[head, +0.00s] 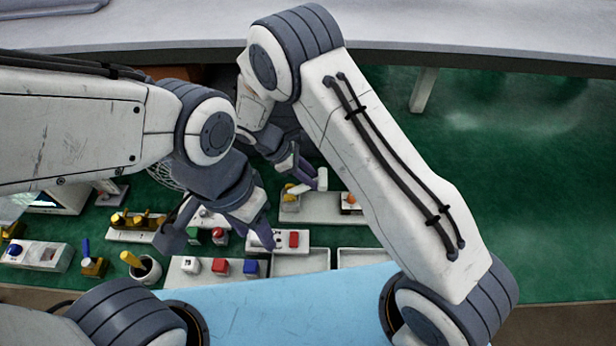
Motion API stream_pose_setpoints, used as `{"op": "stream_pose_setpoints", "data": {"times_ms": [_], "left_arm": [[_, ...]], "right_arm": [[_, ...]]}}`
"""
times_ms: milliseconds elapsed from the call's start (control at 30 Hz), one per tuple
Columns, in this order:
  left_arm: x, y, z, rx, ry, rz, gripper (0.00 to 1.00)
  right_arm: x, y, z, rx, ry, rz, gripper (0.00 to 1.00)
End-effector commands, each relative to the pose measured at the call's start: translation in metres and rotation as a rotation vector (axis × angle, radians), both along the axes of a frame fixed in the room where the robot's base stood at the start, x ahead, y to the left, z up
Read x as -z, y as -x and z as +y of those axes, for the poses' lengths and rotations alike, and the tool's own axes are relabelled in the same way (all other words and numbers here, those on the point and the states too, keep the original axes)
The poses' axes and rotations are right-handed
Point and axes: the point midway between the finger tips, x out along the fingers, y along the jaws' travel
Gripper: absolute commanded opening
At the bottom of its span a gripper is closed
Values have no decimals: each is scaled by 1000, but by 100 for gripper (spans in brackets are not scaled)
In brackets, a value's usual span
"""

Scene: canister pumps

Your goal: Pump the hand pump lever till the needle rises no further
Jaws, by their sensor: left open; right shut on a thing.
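My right gripper (305,173) reaches down over a pale flat unit (322,212), behind the middle of the bench front. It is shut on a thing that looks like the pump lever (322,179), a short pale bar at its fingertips. The fingers partly hide the grip. A yellow part stands at the left of this unit and an orange part (350,200) at its right. I cannot make out a gauge or needle. My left gripper (220,236) is open and empty, its fingers spread above the small blocks to the left.
A pale panel (178,277) carries white, red and blue blocks. Two empty pale trays (300,263) lie right of it. A dark cup (146,270) with a yellow handle stands left. Several fittings crowd the left. The green surface (530,200) at right is clear.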

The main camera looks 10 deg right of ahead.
Motion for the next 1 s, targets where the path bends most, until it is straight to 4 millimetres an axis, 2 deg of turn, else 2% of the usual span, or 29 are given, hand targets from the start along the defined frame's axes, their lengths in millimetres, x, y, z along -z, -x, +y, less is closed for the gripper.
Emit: {"op": "stream_pose_setpoints", "data": {"times_ms": [100,133,200,633,1000], "left_arm": [[0,0,0,0,0,0,50],[0,0,0,0,0,0,50],[0,0,0,0,0,0,50],[4,0,0,0,0,0,50],[22,0,0,1,0,0,50]], "right_arm": [[0,0,0,1,-2,-1,0],[0,0,0,1,-2,-1,36],[0,0,0,1,-2,-1,62],[-6,-2,6,-2,-2,-3,62],[-61,-8,46,-2,-5,-6,62]]}}
